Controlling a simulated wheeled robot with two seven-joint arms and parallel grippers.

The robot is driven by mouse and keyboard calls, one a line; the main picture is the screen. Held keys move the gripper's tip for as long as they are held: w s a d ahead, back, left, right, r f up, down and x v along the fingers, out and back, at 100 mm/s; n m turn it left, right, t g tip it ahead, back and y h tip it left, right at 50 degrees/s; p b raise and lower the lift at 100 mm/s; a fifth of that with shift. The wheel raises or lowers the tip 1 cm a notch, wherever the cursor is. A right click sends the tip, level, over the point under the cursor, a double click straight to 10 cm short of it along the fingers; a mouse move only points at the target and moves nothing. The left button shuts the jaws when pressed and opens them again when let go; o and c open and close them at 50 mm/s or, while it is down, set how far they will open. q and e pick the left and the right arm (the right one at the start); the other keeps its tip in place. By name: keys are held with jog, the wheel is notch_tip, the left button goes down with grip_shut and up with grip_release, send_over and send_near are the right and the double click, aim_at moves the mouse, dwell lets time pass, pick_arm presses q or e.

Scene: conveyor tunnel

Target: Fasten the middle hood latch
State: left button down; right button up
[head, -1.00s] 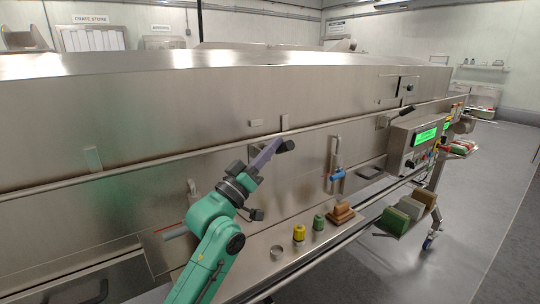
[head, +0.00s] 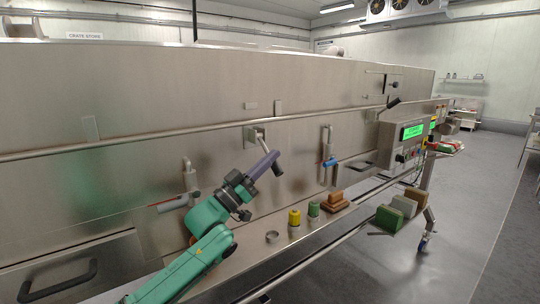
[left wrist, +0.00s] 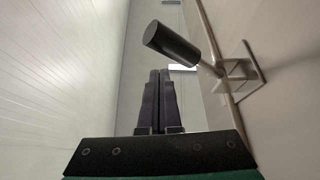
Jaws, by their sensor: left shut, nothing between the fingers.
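The middle latch bracket (head: 252,136) is on the steel side wall just under the long hood rail. Its short rod leads to a black grip (head: 278,168) pointing out and down to the right. A small upright keeper plate (head: 278,107) is on the hood above. My left gripper (head: 268,160) is shut and empty, its purple fingers beside the grip. The left wrist view shows the fingers (left wrist: 156,88) pressed together, with the black grip (left wrist: 172,42) just beyond and right of their tips, and the bracket (left wrist: 240,70) on the wall. I cannot tell whether they touch. My right gripper is not in view.
A blue-handled fitting (head: 328,161) and a control box with a green display (head: 412,131) stand to the right. Another black grip (head: 393,102) sticks out farther along.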

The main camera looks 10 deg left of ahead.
pick_arm(q)
jog(key=shift+w+a+f, duration=0.15)
jog(key=shift+f, duration=0.35)
jog(key=shift+w+a+f, duration=0.1)
jog(key=shift+a+f, duration=0.05)
jog(key=shift+f, duration=0.3)
jog(key=shift+f+b, duration=0.1)
jog(key=shift+b, duration=0.2)
jog(key=b+v, duration=0.3)
jog(key=v, duration=1.1)
jog(key=shift+s+a, duration=0.2)
jog(key=shift+s, duration=0.05)
